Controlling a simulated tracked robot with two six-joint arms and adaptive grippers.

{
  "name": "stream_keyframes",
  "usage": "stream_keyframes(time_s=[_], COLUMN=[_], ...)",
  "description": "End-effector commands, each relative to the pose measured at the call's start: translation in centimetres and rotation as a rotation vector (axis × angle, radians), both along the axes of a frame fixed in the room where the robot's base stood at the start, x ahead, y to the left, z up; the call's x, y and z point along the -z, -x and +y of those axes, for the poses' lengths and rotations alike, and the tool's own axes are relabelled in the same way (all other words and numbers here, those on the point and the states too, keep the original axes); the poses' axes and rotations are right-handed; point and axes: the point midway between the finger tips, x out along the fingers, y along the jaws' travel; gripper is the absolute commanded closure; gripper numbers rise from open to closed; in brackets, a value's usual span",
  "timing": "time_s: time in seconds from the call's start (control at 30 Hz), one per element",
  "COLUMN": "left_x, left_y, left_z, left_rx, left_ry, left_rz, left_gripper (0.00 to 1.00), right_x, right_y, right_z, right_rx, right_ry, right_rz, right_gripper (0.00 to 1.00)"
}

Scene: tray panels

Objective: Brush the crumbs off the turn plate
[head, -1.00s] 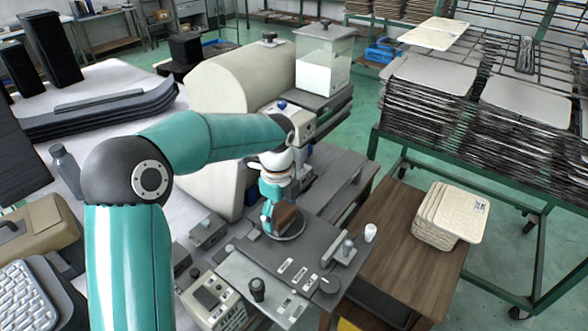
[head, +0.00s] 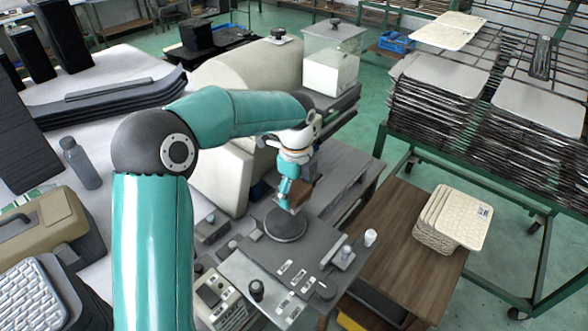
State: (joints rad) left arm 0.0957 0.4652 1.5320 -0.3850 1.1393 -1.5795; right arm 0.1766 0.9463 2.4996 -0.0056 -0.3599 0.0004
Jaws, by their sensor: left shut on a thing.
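The turn plate (head: 286,228) is a dark round disc with a lighter rim, on the grey machine top in the middle of the head view. My left gripper (head: 291,196) is shut on a brown block-like brush (head: 301,195). It holds the brush tilted, over the plate's far edge, and it seems to be a little above the disc. The fingers hide part of the brush. No crumbs can be made out on the disc at this size. My right gripper is not in view.
A grey panel with knobs and labels (head: 262,278) lies in front of the plate. A wooden table (head: 385,258) with a stack of pale tray panels (head: 447,232) stands to the right. A big cream machine body (head: 222,170) and a clear hopper (head: 331,62) stand behind.

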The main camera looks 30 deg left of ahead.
Motion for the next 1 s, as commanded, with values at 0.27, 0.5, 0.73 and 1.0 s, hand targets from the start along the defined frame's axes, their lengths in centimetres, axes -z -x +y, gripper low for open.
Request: stream_keyframes(time_s=[0.27, 0.5, 0.73, 1.0], left_x=[-3.0, -4.1, -4.0, -4.0], left_y=[0.0, 0.0, 0.0, 0.0], left_z=[0.0, 0.1, 0.1, 0.1], left_rx=[-0.001, -0.001, -0.001, -0.001], left_ry=[0.0, 0.0, 0.0, 0.0], left_rz=[-0.001, -0.001, -0.001, 0.0], left_gripper=[0.55, 0.55, 0.55, 0.55], right_x=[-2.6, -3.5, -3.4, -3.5], right_y=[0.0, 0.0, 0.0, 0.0], right_z=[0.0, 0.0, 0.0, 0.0], right_rx=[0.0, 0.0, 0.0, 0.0], right_ry=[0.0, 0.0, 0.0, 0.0], right_rz=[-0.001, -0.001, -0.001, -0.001], right_gripper=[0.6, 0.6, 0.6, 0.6])
